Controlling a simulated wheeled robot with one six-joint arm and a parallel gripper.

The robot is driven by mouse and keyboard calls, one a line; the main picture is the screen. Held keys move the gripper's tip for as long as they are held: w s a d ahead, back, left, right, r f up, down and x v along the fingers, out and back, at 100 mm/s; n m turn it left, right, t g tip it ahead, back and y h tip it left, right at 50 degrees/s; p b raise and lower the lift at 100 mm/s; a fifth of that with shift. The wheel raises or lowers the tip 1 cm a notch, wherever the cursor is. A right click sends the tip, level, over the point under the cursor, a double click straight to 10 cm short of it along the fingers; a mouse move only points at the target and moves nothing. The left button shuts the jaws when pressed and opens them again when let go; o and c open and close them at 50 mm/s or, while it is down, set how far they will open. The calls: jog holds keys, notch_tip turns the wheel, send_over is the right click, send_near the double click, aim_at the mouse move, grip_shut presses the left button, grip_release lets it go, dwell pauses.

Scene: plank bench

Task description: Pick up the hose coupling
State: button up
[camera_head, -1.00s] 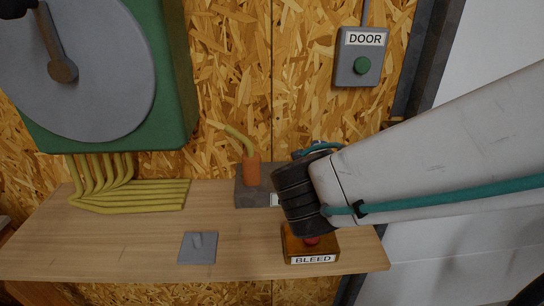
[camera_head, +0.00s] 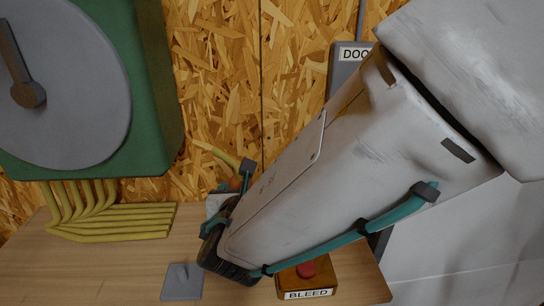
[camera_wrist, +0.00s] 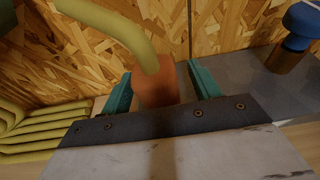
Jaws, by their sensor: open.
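The hose coupling (camera_wrist: 156,88) is an orange sleeve on the end of a thick yellow hose (camera_wrist: 118,28). In the wrist view it stands between the two teal fingers of my gripper (camera_wrist: 160,76), which are open on either side of it. A gap shows at the right finger; whether the left finger touches it I cannot tell. The coupling's lower end is hidden behind my gripper's dark body. In the head view only a bit of orange shows (camera_head: 235,184), with the yellow hose (camera_head: 216,153) rising to the left; my arm covers the rest.
A blue-topped fitting (camera_wrist: 298,28) stands to the right on a grey block (camera_wrist: 245,72). Yellow pipes (camera_head: 110,220) lie on the bench (camera_head: 75,270) at left. A small grey plate (camera_head: 182,283) and the BLEED box (camera_head: 318,279) with a red button are near the front.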

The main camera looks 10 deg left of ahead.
jog(key=shift+w+a+f, duration=0.2)
jog(key=shift+w, duration=0.4)
jog(key=c, duration=1.1)
jog(key=shift+r, duration=0.15)
